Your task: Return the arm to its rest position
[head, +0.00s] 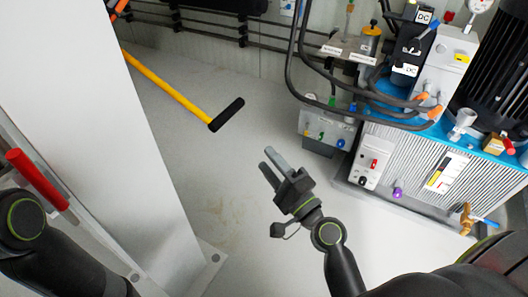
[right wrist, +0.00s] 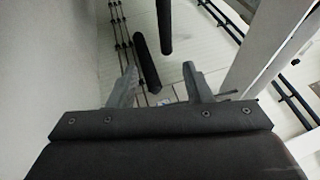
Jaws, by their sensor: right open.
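My right gripper (head: 272,166) is open and empty over the grey floor, near the middle of the head view. Its two grey fingers stand apart in the right wrist view (right wrist: 160,82), with nothing between them in its grasp. It is apart from the blue-and-grey pump unit on the right. My left arm (head: 50,250) comes in at the lower left of the head view. Its gripper is not in view.
The pump unit (head: 415,165), with hoses, valves and gauges, fills the right side. A white post (head: 125,130) stands at the left. Floor between is clear.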

